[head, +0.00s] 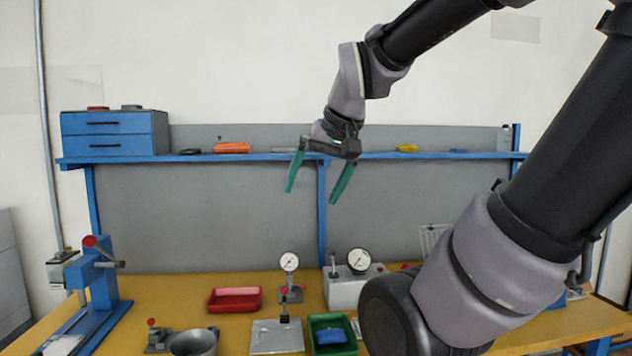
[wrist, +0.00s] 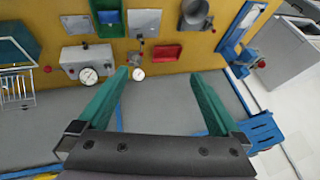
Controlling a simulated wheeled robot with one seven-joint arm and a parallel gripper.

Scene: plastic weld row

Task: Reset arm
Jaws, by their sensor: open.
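My gripper (head: 318,186) has two green fingers and is open and empty. In the head view it hangs in the air in front of the blue shelf, high above the yellow bench (head: 190,312). In the wrist view the fingers (wrist: 160,85) are spread wide with nothing between them, and the bench lies beyond. My arm comes in from the upper right and hides the right part of the bench in the head view.
The blue shelf (head: 385,156) carries an orange item (head: 231,148) and blue drawers (head: 108,134). On the bench are a red tray (head: 235,300), a green tray (head: 332,348) with a blue item, a gauge box (head: 345,292), a metal pot (head: 194,342) and a blue press (head: 103,287).

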